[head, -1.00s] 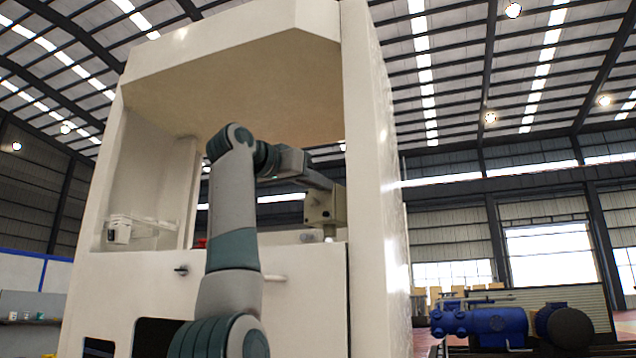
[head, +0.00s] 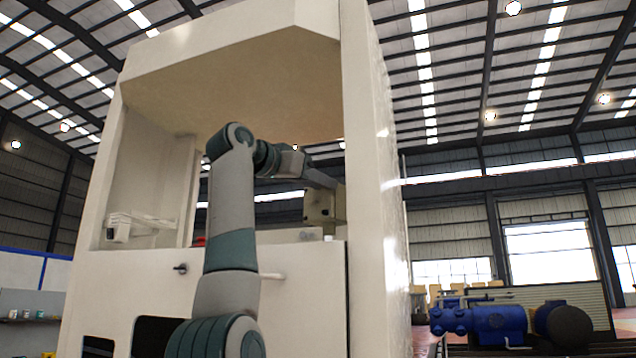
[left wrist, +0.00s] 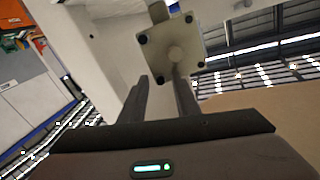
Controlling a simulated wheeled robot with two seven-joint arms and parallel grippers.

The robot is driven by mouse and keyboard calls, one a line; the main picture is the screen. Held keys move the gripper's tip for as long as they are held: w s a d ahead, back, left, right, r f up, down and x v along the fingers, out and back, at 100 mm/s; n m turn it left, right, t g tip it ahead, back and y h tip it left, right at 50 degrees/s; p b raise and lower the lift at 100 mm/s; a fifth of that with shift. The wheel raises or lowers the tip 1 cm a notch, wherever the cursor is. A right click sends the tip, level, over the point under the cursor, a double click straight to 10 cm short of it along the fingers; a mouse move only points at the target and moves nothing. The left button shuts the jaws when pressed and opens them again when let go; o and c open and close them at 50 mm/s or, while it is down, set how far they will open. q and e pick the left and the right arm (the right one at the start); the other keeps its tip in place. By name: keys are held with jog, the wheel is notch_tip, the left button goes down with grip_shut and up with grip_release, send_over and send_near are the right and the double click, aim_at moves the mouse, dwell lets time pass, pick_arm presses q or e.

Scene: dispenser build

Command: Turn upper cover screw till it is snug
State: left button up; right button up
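A beige block (head: 320,206) hangs inside the opening of the white cabinet in the head view. I cannot tell which is the upper cover screw or how far any is turned. My left gripper (left wrist: 162,77) has its two fingers apart with nothing seen between them, its tips close to the plate. Contact cannot be told. In the head view its fingers are not clear. My right gripper is not in view.
The white cabinet (head: 365,150) frames my left arm with a side wall and an overhanging hood. A small white fixture (head: 118,228) sits on the left ledge. A pale handle (head: 271,276) sticks out from the front panel. Blue machinery (head: 485,318) stands far right.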

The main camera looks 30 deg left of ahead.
pick_arm(q)
jog(key=shift+s, duration=0.1)
pick_arm(e)
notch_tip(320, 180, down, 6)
jog(key=b, duration=0.6)
pick_arm(q)
jog(key=s+a+b, duration=0.1)
jog(key=s+a, duration=0.1)
jog(key=s, duration=1.5)
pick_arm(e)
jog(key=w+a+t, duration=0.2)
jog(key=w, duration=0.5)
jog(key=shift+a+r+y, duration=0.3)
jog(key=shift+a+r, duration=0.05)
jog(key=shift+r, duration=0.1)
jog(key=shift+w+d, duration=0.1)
